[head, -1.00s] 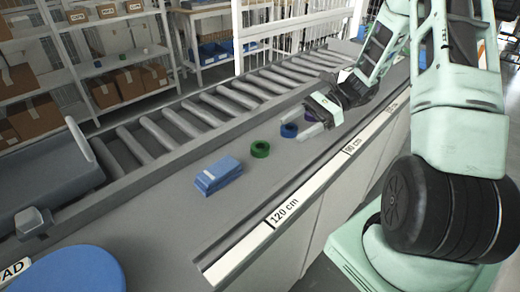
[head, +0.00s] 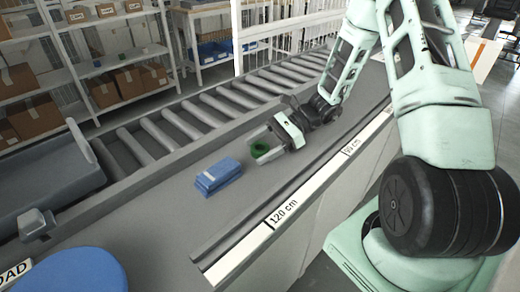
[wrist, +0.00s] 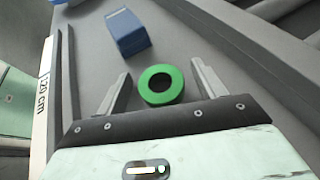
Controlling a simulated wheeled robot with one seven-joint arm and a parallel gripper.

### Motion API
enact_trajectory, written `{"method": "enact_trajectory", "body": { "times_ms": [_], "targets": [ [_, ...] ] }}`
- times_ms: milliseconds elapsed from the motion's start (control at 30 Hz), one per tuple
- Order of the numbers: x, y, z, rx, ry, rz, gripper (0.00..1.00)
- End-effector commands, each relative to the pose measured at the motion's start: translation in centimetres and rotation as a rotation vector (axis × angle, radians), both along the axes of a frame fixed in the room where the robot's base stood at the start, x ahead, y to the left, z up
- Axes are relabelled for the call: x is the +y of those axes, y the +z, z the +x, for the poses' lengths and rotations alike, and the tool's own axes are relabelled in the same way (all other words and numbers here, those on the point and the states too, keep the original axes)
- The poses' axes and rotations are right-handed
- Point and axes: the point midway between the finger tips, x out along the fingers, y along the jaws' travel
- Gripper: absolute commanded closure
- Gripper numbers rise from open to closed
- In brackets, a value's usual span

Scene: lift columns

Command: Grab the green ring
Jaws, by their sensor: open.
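The green ring (head: 260,149) lies flat on the grey counter, to the right of a blue block. In the wrist view the green ring (wrist: 143,85) sits between the two fingers, with a gap on each side. My gripper (head: 270,145) is open and low over the counter, its fingers on either side of the ring. In the wrist view my gripper (wrist: 162,85) is also open, and nothing is held.
The blue block (head: 218,176) lies just beyond the fingertips, also in the wrist view (wrist: 128,33). A roller conveyor (head: 200,118) runs behind the counter. The ruler strip (head: 285,212) marks the front edge. A round blue surface (head: 65,270) is at lower left.

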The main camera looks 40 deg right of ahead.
Motion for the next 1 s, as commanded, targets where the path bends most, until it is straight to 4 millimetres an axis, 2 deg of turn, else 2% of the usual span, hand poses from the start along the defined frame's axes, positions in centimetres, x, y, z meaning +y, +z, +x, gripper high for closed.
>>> {"method": "enact_trajectory", "body": {
  "times_ms": [100,133,300,567,667,767,1000],
  "targets": [
    [0.0,0.0,0.0,0.0,0.0,0.0,0.31],
    [0.0,0.0,0.0,0.0,0.0,0.0,0.36],
    [0.0,0.0,0.0,0.0,0.0,0.0,0.81],
    [-0.1,0.1,0.0,0.0,-0.001,0.0,0.8],
    [-0.1,0.7,0.0,-0.002,0.0,0.0,0.8],
    [-0.1,2.2,0.0,-0.004,0.0,-0.002,0.8],
    [-0.1,6.9,0.1,-0.006,0.0,-0.003,0.8]
  ]
}}
